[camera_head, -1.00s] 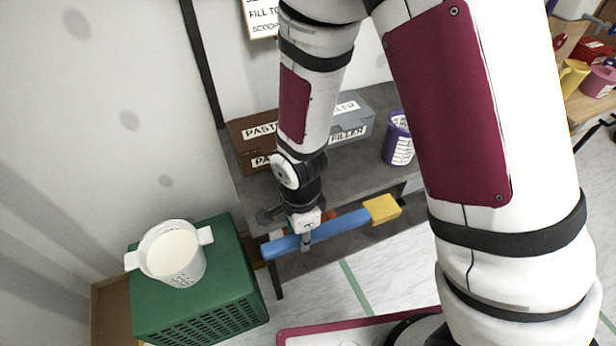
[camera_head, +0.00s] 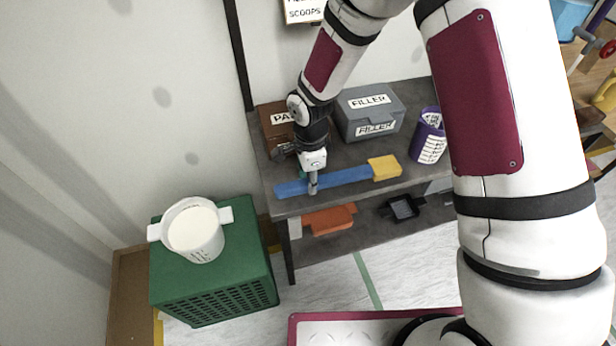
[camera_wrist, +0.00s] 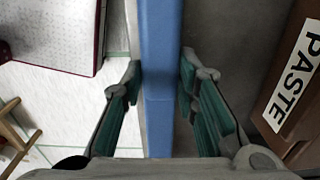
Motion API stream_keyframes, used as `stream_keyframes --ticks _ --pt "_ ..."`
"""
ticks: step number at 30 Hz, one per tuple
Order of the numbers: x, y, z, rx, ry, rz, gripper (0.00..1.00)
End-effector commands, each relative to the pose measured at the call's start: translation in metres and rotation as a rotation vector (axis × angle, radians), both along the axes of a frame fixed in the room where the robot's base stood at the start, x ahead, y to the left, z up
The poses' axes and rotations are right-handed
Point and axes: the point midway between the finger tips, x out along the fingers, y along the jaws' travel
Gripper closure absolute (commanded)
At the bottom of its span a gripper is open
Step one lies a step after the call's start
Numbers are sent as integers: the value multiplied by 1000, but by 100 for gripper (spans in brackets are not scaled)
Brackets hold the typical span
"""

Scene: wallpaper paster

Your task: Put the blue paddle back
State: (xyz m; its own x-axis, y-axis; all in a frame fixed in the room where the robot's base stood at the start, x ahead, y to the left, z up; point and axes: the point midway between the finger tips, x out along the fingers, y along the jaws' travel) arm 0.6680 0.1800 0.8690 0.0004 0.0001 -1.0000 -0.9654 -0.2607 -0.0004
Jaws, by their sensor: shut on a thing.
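The blue paddle (camera_head: 345,177) has a long blue bar and a yellow block at its right end. It lies level along the front edge of the grey shelf top (camera_head: 358,155) in the head view. I cannot tell whether it touches the top. My gripper (camera_head: 313,187) is shut on the blue bar, left of its middle, from above. In the wrist view the blue bar (camera_wrist: 161,60) runs between the teal-padded fingers, and the yellow end is out of view.
A brown PASTE box (camera_head: 279,130), a grey FILLER box (camera_head: 368,112) and a purple tub (camera_head: 430,136) stand on the shelf top. An orange item (camera_head: 329,219) and a black tray (camera_head: 402,207) are on the lower shelf. A green crate (camera_head: 216,278) with a white bucket (camera_head: 195,232) stands left.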

Motion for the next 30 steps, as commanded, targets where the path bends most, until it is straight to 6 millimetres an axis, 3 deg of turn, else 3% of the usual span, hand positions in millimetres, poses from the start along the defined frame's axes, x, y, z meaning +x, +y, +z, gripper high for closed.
stream_keyframes --ticks 10,15,24,25,27,30 --pt "35 6 -5 1 0 -2 100" --pt "30 6 -28 -1 4 2 100" --pt "32 6 -34 0 0 1 100" --pt "31 5 -34 0 1 0 68" --pt "31 5 -34 0 1 0 52" --pt "31 5 -34 0 1 0 52"
